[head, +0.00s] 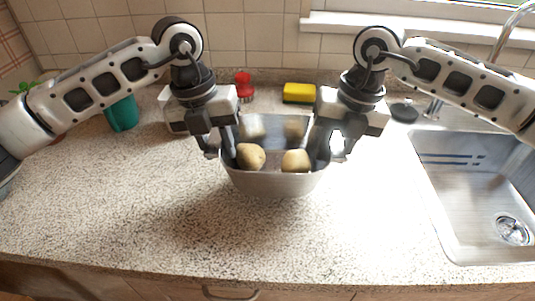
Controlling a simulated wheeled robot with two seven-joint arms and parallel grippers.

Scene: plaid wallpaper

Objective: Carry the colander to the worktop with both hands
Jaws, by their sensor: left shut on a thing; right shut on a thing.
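The colander (273,184) is a grey metal vessel in the middle of the head view, over the speckled worktop (120,200). Two potatoes, one on the left (250,156) and one on the right (296,160), lie inside it, with paler potato-like shapes behind them. My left gripper (222,148) is shut on the colander's left side. My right gripper (329,150) is shut on its right side. The colander looks level. I cannot tell whether its base touches the worktop. The grippers hide its side rims.
A steel sink (470,190) with a tap (510,30) is at the right. A yellow sponge (299,92), a red-topped item (243,85) and a green pot (121,113) stand along the back. A dark object (404,111) lies by the sink. The front and left worktop is clear.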

